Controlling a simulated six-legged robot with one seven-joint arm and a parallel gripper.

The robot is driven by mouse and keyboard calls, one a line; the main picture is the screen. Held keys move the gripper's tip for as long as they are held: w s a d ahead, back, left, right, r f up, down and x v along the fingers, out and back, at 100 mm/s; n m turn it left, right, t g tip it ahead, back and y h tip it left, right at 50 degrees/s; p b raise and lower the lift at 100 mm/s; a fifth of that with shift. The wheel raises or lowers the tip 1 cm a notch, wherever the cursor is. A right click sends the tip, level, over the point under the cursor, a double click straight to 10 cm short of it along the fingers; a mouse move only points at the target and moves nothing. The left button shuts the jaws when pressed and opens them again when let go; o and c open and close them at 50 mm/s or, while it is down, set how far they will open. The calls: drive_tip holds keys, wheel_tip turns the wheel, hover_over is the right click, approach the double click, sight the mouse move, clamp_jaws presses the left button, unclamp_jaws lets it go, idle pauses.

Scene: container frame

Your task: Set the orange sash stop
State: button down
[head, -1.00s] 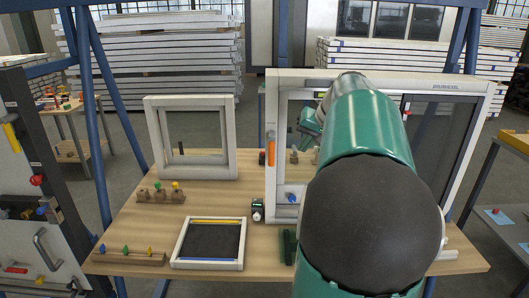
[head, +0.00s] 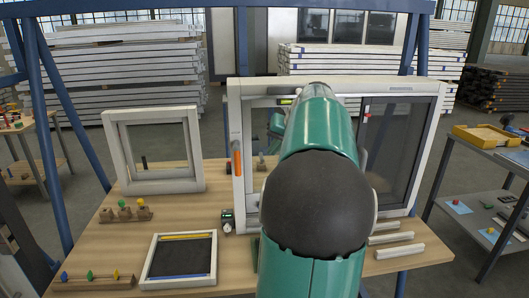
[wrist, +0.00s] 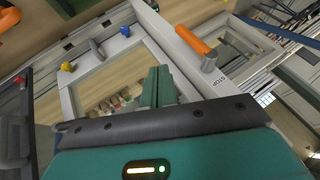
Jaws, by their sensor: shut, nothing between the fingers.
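The orange sash stop (head: 236,163) is an upright orange grip on the left post of the large white window frame (head: 233,110). In the wrist view the orange stop (wrist: 193,40) lies tilted at upper right, with a grey end and "STOP" lettering beside it. My gripper (wrist: 158,72) shows its green fingers closed together with nothing between them. It is left of and below the stop in the wrist view, apart from it. In the head view my arm hides most of the gripper and part of the window.
A smaller white frame (head: 155,150) stands at the left. A dark tray (head: 180,258), a wooden block with pegs (head: 95,281) and a small gauge (head: 227,221) lie on the wooden table (head: 120,245). A side table (head: 485,175) stands at right.

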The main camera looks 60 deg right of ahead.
sight(237, 159)
drive_tip(key=w+a+f, duration=0.1)
drive_tip(key=w+f, duration=0.5)
drive_tip(key=w, duration=0.2)
drive_tip(key=shift+w+a+f, duration=0.15)
drive_tip(key=shift+w+f, duration=0.25)
